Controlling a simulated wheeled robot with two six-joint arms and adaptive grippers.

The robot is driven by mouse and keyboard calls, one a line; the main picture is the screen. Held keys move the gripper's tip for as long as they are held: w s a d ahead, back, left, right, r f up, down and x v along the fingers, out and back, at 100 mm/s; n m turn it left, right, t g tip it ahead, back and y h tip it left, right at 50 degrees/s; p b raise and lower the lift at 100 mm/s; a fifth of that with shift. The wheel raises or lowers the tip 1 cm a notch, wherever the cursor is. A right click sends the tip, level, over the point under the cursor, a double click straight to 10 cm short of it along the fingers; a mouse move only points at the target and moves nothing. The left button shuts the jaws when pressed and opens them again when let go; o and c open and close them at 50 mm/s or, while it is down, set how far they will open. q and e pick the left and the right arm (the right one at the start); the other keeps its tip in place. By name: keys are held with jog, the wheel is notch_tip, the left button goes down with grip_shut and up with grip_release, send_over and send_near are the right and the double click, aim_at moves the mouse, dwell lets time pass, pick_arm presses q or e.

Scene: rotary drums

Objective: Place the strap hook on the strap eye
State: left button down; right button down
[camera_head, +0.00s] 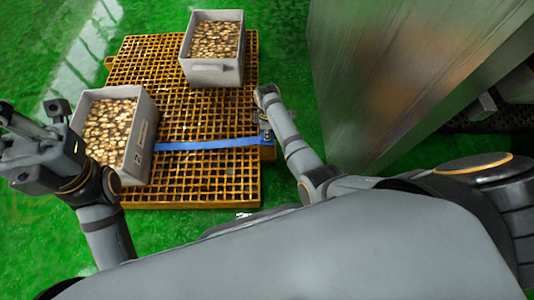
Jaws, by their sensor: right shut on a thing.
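A blue strap (208,144) runs across the orange grated platform (215,185), from beside the left bin to the platform's right edge. My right gripper (266,132) is at the strap's right end, by that edge. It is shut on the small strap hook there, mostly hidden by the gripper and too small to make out. The strap eye cannot be told apart at this size. My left gripper (32,112) is raised at the far left, its fingers apart and empty, away from the strap.
Two grey bins full of small brown-and-white pieces stand on the platform: the left bin (147,140) and the back bin (213,72). A large metal-sided machine (375,75) stands close on the right of my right arm. The green floor is clear around the platform's left.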

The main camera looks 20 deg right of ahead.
notch_tip(320, 180, down, 7)
jog(key=b, duration=0.4)
jog(key=shift+r+b, duration=0.2)
jog(key=shift+b, duration=0.2)
notch_tip(320, 180, down, 4)
jog(key=b, duration=0.3)
jog(key=shift+r, duration=0.25)
jog(key=c, duration=1.3)
grip_release()
notch_tip(320, 180, up, 12)
jog(key=p, duration=0.8)
jog(key=shift+r, duration=0.1)
